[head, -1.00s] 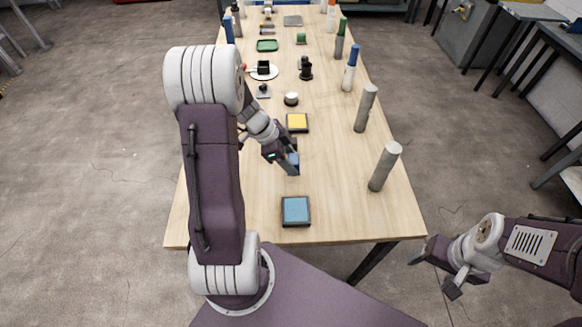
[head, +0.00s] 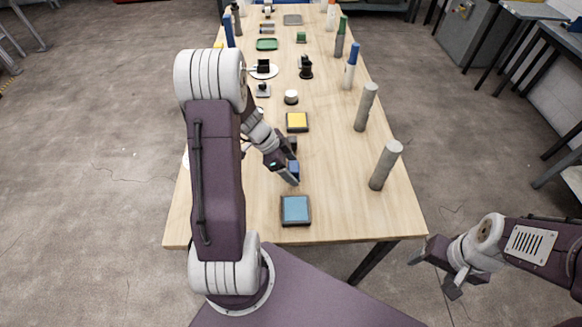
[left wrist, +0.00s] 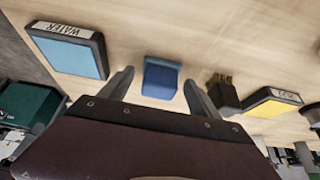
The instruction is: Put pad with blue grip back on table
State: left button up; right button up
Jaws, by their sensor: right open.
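The pad with the blue grip (head: 293,168) is at the near middle of the table (head: 345,215), behind the pale blue WATER pad (head: 296,209). In the left wrist view the blue grip (left wrist: 162,78) lies between the fingers, with a gap on each side. My left gripper (head: 290,179) is open around it. The pad's underside is hidden, so I cannot tell whether it rests fully on the table. My right gripper (head: 432,273) is open and empty, off the table's near right corner.
A dark block (head: 292,144) stands just behind the blue grip, close to my left finger. A yellow pad (head: 297,121) lies further back. Two grey cylinders (head: 386,165) (head: 366,107) stand along the right edge. The table between them and the WATER pad is clear.

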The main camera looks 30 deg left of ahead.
pick_arm(q)
jog(key=shift+a+r+p, duration=0.1)
jog(key=shift+r+p, duration=0.25)
jog(key=shift+r, duration=0.1)
jog(key=v, duration=1.1)
jog(key=s+d+f+n+y, duration=0.1)
jog(key=s+d+n, duration=0.2)
jog(key=d, duration=0.1)
jog(key=s+d+f+n+g+y, duration=0.1)
jog(key=s+d+n+y, duration=0.1)
jog(key=s+d+n, duration=0.1)
jog(key=s+d+f+n+y, duration=0.1)
jog(key=s+d+f+n, duration=0.1)
jog(key=d+n, duration=0.3)
jog(key=shift+s+d+f+g+p, duration=0.1)
jog(key=shift+s+d+g+p, duration=0.1)
jog(key=shift+s, duration=0.15)
jog(key=shift+s+d+f+g+p, duration=0.1)
jog(key=shift+s+g, duration=0.1)
jog(key=shift+s, duration=0.15)
jog(key=shift+n, duration=0.4)
